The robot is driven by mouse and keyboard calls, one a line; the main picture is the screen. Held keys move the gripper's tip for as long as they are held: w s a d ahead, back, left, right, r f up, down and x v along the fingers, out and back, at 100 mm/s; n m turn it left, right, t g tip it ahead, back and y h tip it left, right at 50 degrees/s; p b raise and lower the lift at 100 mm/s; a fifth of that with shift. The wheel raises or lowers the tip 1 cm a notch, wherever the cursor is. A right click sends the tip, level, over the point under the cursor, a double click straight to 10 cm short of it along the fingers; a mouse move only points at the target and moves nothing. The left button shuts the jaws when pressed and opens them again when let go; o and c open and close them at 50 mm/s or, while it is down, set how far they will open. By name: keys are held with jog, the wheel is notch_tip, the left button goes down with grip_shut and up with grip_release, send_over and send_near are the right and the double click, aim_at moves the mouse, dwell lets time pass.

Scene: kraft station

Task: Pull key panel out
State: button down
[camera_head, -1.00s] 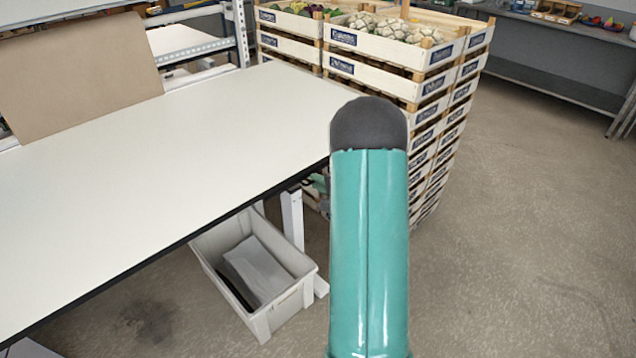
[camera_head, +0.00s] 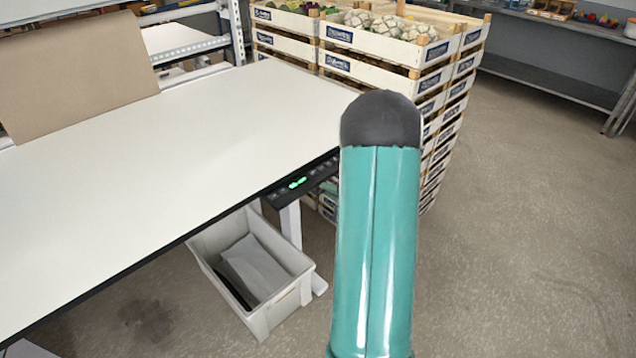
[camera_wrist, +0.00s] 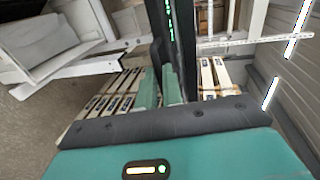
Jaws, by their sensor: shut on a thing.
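The key panel (camera_head: 300,184) is a black strip with green lit digits under the table's front edge in the head view. It sticks out from beneath the tabletop near its right corner. In the wrist view the key panel (camera_wrist: 184,42) runs down from the top as a dark bar with green lights. My gripper (camera_wrist: 162,84) is shut on the panel's lower end there, with a teal finger on each side of it.
The white table (camera_head: 180,150) fills the left side. A grey bin (camera_head: 262,318) stands on the floor below its edge. Stacked wooden crates (camera_head: 372,72) with produce stand behind my arm. The floor at the right is clear up to a grey bench (camera_head: 560,88).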

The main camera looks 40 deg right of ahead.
jog(key=shift+f+v, duration=0.2)
jog(key=shift+v, duration=0.8)
jog(key=c, duration=1.8)
grip_release()
jog(key=shift+c, duration=0.2)
jog(key=v, duration=1.4)
jog(key=shift+a, duration=0.15)
jog(key=shift+w, duration=0.1)
